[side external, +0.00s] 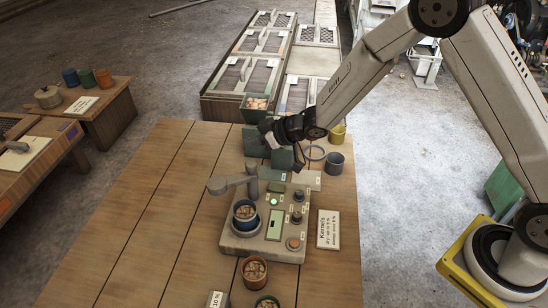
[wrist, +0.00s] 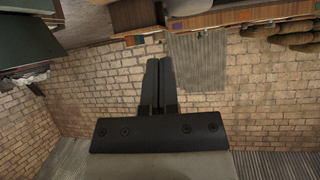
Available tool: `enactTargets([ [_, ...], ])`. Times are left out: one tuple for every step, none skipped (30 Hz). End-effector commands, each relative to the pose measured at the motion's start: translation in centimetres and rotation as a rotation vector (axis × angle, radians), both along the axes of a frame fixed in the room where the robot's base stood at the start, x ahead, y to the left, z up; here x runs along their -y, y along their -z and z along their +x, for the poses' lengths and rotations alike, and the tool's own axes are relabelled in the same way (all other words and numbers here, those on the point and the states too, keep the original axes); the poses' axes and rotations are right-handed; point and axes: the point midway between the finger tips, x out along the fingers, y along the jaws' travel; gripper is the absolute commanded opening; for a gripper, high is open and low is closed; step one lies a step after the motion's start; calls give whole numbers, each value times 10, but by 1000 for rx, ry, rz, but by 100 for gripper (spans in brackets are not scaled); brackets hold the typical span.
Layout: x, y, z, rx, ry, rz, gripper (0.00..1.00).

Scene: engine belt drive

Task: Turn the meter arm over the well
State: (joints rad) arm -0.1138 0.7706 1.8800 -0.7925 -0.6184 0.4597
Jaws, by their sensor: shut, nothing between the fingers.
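The grey meter (side external: 238,243) stands on the wooden table with a lit green button and several dark knobs. Its grey arm (side external: 236,181) runs from a short post at the meter's back and points left. The arm's round head (side external: 217,186) hangs off to the back left of the well, not above it. A blue-rimmed well or cup (side external: 246,224) at the meter's left holds pale kernels. My gripper (side external: 262,139) is behind and above the meter, apart from the arm. In the wrist view its two dark fingers (wrist: 159,75) are together with nothing between them.
Dark green boxes (side external: 283,159), a grey cup (side external: 335,163) and a yellow pail (side external: 337,134) stand near my gripper. Cups of kernels (side external: 254,271) are in front of the meter. A white sign (side external: 328,229) lies at its right. The table's left side is clear.

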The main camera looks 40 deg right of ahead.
Motion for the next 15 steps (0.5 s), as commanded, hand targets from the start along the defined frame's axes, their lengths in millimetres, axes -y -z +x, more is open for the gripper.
enactTargets([
  [-2, 1, 9, -23, 32, -15, 0],
  [-3, 2, 13, -40, 55, -23, 0],
  [-3, 3, 19, -62, 86, -33, 0],
  [-4, 4, 23, -78, 109, -41, 0],
  [-4, 4, 27, -94, 133, -47, 0],
  [-6, 4, 32, -116, 165, -55, 0],
  [-6, 5, 35, -132, 189, -61, 0],
  [-7, 5, 39, -148, 213, -66, 0],
  [-8, 5, 43, -170, 246, -72, 0],
  [-10, 5, 45, -188, 270, -77, 0],
  [-11, 5, 48, -204, 295, -81, 0],
  [-12, 4, 51, -226, 328, -84, 0],
  [-14, 4, 53, -242, 351, -88, 0],
  [-15, 3, 55, -260, 377, -90, 0],
  [-17, 2, 58, -282, 409, -94, 0],
])
